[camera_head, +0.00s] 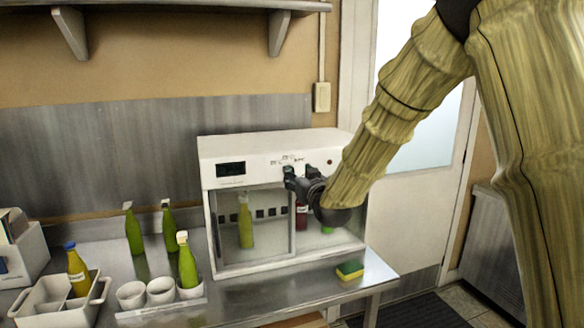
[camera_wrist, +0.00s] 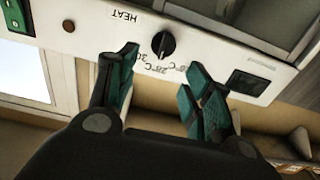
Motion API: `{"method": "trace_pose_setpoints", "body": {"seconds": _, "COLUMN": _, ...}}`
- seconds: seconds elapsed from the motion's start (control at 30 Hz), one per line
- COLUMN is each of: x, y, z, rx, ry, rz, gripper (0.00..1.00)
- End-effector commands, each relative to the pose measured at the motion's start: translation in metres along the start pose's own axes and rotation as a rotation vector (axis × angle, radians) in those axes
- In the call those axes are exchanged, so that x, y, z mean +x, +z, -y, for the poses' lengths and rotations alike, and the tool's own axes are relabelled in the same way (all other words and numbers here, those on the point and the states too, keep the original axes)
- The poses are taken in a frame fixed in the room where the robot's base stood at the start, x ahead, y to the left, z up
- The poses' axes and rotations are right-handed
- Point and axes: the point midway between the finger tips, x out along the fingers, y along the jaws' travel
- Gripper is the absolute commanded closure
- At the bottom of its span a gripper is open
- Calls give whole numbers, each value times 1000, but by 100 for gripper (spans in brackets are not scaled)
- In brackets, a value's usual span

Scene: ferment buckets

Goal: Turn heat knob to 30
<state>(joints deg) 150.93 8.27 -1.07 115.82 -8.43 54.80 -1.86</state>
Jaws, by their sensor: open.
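The heat knob (camera_wrist: 163,45) is a round black dial on the white front panel of a box-shaped cabinet (camera_head: 320,145). The wrist view shows the panel upside down, with "HEAT", "30" and other °C labels around the knob. A pale mark shows on the knob; I cannot tell surely which label it points to. My gripper (camera_wrist: 160,62) is open, its green-padded fingers on either side of the knob's lower area, apart from it as far as I can see. In the head view my gripper (camera_head: 291,178) is at the panel and hides the knob.
The cabinet has a dark display (camera_wrist: 248,82) and a switch (camera_wrist: 18,17). Bottles stand inside behind glass. Green bottles (camera_head: 134,230), white cups (camera_head: 160,291), a white caddy (camera_head: 55,304) and a sponge (camera_head: 350,270) are on the metal counter. A shelf (camera_head: 170,8) hangs above.

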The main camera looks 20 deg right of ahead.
Motion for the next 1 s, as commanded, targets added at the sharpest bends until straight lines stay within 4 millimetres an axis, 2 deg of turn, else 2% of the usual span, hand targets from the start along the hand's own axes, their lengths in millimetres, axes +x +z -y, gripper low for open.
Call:
{"method": "trace_pose_setpoints", "body": {"seconds": 0.2, "x": 32, "y": -2, "z": 0, "rx": 0, "ry": 0, "rz": 1, "gripper": 50}}
{"method": "trace_pose_setpoints", "body": {"seconds": 0.4, "x": 51, "y": -1, "z": 0, "rx": 0, "ry": 0, "rz": 1, "gripper": 50}}
{"method": "trace_pose_setpoints", "body": {"seconds": 0.6, "x": 59, "y": 1, "z": 0, "rx": 0, "ry": 0, "rz": 1, "gripper": 50}}
{"method": "trace_pose_setpoints", "body": {"seconds": 0.87, "x": 60, "y": 1, "z": 0, "rx": 0, "ry": 0, "rz": 1, "gripper": 50}}
{"method": "trace_pose_setpoints", "body": {"seconds": 1.0, "x": 60, "y": 1, "z": 0, "rx": 0, "ry": 0, "rz": 1, "gripper": 73}}
